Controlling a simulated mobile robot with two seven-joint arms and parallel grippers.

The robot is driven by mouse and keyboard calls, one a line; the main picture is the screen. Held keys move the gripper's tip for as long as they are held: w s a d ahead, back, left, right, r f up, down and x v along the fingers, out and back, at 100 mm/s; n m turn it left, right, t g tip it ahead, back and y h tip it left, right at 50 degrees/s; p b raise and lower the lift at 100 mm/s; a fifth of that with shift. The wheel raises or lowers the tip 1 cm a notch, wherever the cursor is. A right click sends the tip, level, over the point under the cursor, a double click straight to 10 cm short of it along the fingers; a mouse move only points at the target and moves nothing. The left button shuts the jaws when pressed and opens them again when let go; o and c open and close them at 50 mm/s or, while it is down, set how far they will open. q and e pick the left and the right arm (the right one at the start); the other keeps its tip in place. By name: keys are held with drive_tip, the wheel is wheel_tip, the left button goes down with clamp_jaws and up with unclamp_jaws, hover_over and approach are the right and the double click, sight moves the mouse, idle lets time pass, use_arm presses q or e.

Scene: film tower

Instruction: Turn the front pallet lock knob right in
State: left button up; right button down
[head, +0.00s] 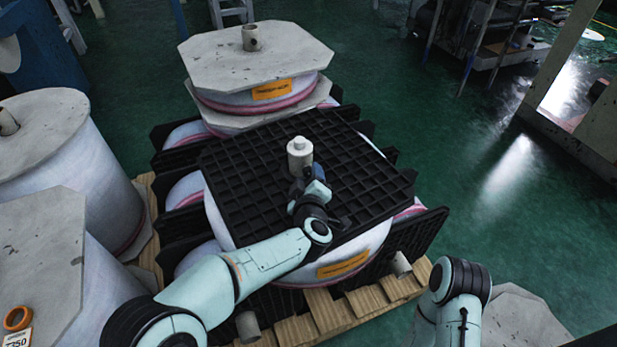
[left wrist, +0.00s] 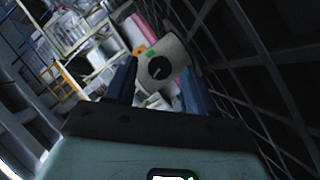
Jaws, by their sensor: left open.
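The front pallet lock, a pale grey cylinder (head: 299,153), stands up from the black grid pallet (head: 250,170) on the front stack. Its near side is partly hidden by my left gripper (head: 312,186). In the left wrist view the lock's pale body (left wrist: 174,50) is tilted in the picture and carries a dark round knob (left wrist: 158,73) with a light pointer line. Small green marks sit beside the knob. My left gripper (left wrist: 157,88) is open, with its blue fingers either side of the knob; I cannot tell whether they touch it. My right gripper is out of view.
A second wrapped roll (head: 262,57) with a grey top board stands behind. Large wrapped rolls (head: 70,140) stand at the left. A wooden pallet (head: 330,308) lies under the front stack.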

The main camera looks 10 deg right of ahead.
use_arm(q)
drive_tip(key=shift+w+d+f, duration=0.15)
drive_tip(key=shift+w, duration=0.5)
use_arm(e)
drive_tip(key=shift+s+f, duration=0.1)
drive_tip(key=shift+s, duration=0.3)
